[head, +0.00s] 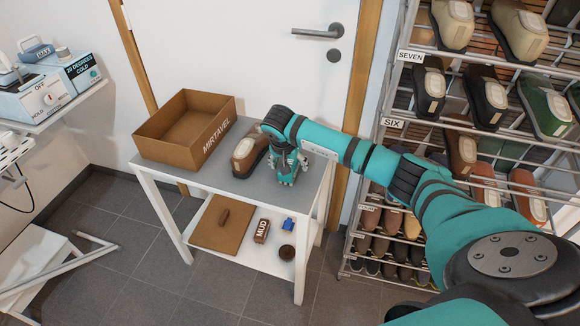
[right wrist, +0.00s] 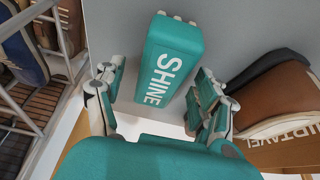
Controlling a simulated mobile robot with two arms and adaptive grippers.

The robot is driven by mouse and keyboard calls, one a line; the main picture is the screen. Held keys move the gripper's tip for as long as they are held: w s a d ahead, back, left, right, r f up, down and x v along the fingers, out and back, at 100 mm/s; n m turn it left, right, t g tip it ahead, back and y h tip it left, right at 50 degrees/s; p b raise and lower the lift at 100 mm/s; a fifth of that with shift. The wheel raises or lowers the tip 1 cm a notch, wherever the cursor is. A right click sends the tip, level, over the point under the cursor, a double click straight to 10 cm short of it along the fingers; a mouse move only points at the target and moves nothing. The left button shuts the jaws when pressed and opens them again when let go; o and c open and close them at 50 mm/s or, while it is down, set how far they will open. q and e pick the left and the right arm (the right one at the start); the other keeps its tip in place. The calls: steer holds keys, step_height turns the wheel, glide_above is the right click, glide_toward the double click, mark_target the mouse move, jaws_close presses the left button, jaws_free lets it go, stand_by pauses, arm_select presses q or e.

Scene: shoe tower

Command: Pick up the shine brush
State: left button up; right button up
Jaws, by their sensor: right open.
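The shine brush (right wrist: 168,60) is a teal block with white "SHINE" lettering, lying on the grey table top (right wrist: 240,30) in the right wrist view. My right gripper (right wrist: 158,88) is open, with one finger to each side of the brush's near end; I cannot tell whether they touch it. In the head view my right gripper (head: 286,178) points down over the table's right side, just right of a brown shoe (head: 246,152). The brush cannot be told apart from the teal gripper there. My left gripper is not in view.
The shoe (right wrist: 280,95) lies close to the right finger in the right wrist view. An open cardboard box (head: 160,148) marked "MIRTAVEL" stands on the table's left. The lower shelf holds a brown lid (head: 205,238) and a "MUD" brush (head: 262,231). A shoe rack (head: 412,57) stands right.

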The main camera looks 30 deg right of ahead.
steer(key=shift+w+d+f, duration=0.1)
steer(key=shift+f, duration=0.2)
steer(key=shift+f, duration=0.25)
stand_by(0.5)
steer(key=c, duration=1.3)
steer(key=shift+r, duration=0.1)
